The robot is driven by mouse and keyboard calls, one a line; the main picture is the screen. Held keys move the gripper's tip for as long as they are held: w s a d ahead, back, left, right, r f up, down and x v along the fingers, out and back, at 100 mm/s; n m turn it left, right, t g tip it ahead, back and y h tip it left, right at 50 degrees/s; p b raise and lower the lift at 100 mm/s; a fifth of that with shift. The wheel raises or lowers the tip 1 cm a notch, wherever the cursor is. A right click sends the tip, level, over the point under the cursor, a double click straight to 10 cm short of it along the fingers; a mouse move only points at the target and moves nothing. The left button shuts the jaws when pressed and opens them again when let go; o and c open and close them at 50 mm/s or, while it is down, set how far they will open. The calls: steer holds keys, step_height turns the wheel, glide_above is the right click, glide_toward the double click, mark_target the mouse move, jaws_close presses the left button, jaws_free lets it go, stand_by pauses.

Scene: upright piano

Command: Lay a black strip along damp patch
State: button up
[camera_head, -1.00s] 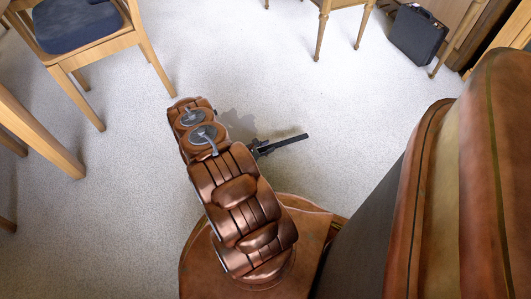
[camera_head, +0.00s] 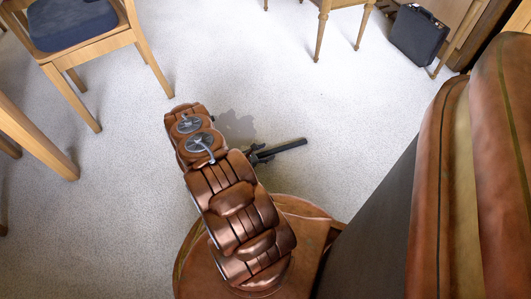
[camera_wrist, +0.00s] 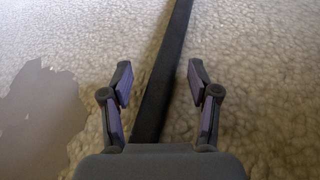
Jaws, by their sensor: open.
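The black strip (camera_head: 285,149) is long, thin and straight, and slants over the pale carpet in the head view. In the wrist view the strip (camera_wrist: 163,70) runs from the top edge down between my fingers. The damp patch (camera_head: 235,125) is a grey, uneven stain left of the strip. In the wrist view the patch (camera_wrist: 40,112) lies at the left, apart from the strip. My gripper (camera_wrist: 160,66) is open, one finger on each side of the strip, with gaps showing. My gripper's palm covers the strip's near end. Whether the strip touches the carpet I cannot tell.
A wooden chair with a blue seat (camera_head: 70,25) stands at the upper left, with another wooden piece of furniture (camera_head: 35,135) below it. Slender wooden legs (camera_head: 322,30) stand at the top. A black case (camera_head: 418,36) sits at the upper right. Carpet between is clear.

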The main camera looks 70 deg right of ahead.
steer(key=shift+w+a+r+p, duration=0.25)
steer(key=shift+a+r+p, duration=0.05)
steer(key=shift+a, duration=0.05)
steer(key=p+v, duration=0.4)
steer(key=v, duration=0.7)
steer(key=shift+f, duration=0.15)
steer(key=w+a+r+m+g+y, duration=0.1)
steer(key=w+a+r+m, duration=0.15)
steer(key=r, duration=0.85)
steer(key=w+a+r+m+y, duration=0.1)
steer(key=a+r+m, duration=0.25)
steer(key=r, duration=0.75)
steer(key=w+a+r+m+g+y, duration=0.15)
steer(key=a+r, duration=0.25)
steer(key=r, duration=0.6)
steer(key=s+a+r+m+t+y, duration=0.1)
steer(key=s+a+r+t+y, duration=0.1)
steer(key=a+r, duration=0.4)
steer(key=s+a+r+m+t+y, duration=0.1)
steer(key=s+a+r+y, duration=0.2)
steer(key=a, duration=1)
steer(key=s+a+r+m+t+y, duration=0.1)
steer(key=s+a+r+t+y, duration=0.1)
steer(key=s+a+r, duration=0.6)
steer(key=a+r+y, duration=0.1)
steer(key=a, duration=0.1)
steer(key=shift+s+a+r+t+y, duration=0.2)
steer(key=shift+a+r+t+y, duration=0.1)
steer(key=shift+t+y, duration=0.05)
steer(key=shift+r, duration=0.1)
